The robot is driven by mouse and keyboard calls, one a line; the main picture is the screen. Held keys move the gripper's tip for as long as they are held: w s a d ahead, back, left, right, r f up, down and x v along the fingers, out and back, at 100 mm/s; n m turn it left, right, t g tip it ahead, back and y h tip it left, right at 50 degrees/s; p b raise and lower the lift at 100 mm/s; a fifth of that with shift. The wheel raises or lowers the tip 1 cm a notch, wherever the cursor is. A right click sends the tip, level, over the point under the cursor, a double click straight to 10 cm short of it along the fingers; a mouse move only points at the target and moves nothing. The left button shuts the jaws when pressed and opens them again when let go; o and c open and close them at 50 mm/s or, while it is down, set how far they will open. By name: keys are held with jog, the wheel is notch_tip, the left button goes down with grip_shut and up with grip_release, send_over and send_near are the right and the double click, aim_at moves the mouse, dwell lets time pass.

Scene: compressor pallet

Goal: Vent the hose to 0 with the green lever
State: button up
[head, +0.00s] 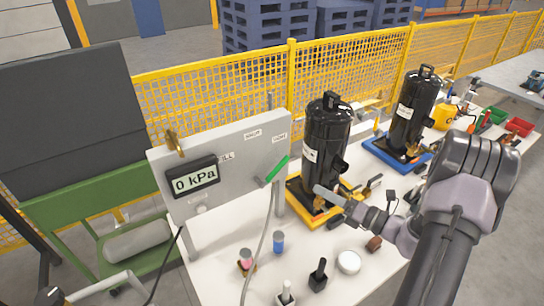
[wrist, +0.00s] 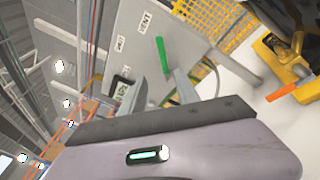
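The grey panel (head: 235,150) carries a display (head: 193,180) that reads 0 kPa. The green lever (head: 277,170) on its right side slants up to the right, toward the VENT label (head: 279,138). In the wrist view the green lever (wrist: 163,55) stands near the VENT label (wrist: 145,22). My gripper (head: 322,192) is right of the lever and apart from it, in front of the black compressor on the yellow base. A grey finger (wrist: 183,86) shows beside the lever in the wrist view. The finger gap is not clear. A hose (head: 262,245) hangs below the panel.
Two black compressors stand on the table, the nearer (head: 327,140) on a yellow base, the farther (head: 412,110) on a blue base. Small items, including a blue cup (head: 278,243) and white disc (head: 349,262), lie in front. A yellow fence (head: 250,85) runs behind.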

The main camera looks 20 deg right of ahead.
aim_at(279, 170)
jog(key=shift+m+h, duration=0.3)
jog(key=b+x, duration=0.2)
jog(key=x, duration=1.5)
jog(key=shift+w+d, duration=0.1)
jog(key=shift+w, duration=0.05)
jog(key=shift+c, duration=0.2)
grip_shut()
